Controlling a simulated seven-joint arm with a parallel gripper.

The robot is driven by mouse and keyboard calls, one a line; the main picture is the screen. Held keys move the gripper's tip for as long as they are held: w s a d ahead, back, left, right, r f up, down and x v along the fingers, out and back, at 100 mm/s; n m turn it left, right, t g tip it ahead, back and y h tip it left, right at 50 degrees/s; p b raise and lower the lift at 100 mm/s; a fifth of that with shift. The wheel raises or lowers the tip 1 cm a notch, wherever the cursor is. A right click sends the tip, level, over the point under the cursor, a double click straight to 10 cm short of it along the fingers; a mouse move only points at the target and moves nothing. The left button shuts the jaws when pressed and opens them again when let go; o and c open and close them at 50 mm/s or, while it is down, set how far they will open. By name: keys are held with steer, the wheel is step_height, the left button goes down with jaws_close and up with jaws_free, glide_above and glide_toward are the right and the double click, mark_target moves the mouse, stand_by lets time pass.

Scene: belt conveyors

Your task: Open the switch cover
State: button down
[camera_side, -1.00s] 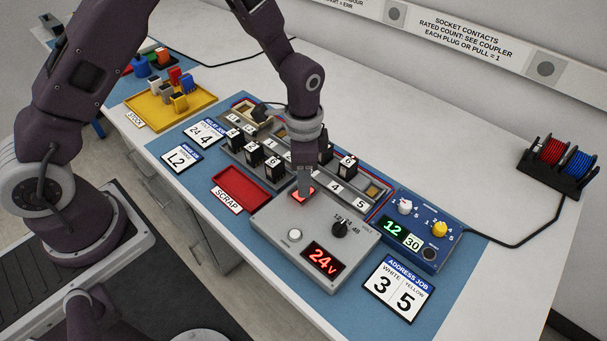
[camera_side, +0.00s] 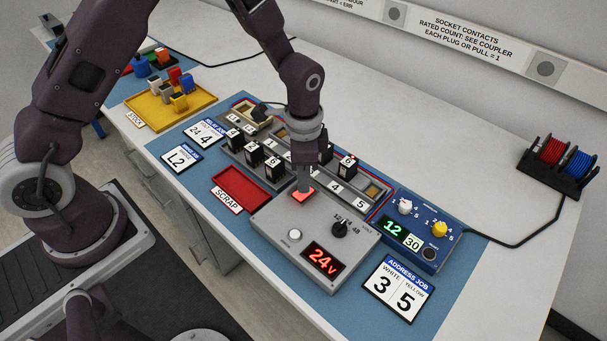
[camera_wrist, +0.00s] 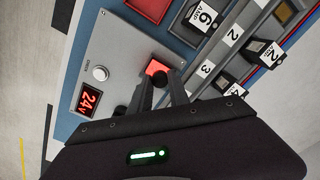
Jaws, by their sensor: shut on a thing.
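My gripper (camera_side: 304,187) points down at the far left part of the grey box with the 24V display. Its fingers are closed over a red lit square (camera_side: 297,197) on the box top. In the wrist view the fingertips (camera_wrist: 160,88) meet at a small dark round piece (camera_wrist: 161,77) in front of the red square (camera_wrist: 155,67). The fingers partly hide the square. I cannot tell which part is the switch cover, or whether it is lifted.
The grey box (camera_side: 268,222) also has a white button (camera_side: 295,235), a black knob (camera_side: 340,229) and a 24V display (camera_side: 323,261). Numbered relay sockets stand close behind my gripper. A red scrap tray (camera_side: 240,188) lies left and a blue address box (camera_side: 415,229) right.

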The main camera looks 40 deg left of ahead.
stand_by(0.8)
glide_above(281, 213)
stand_by(0.4)
steer(key=c, duration=1.2)
jaws_free()
steer(key=shift+c, duration=0.2)
step_height(281, 213, up, 7)
steer(key=shift+r, duration=0.1)
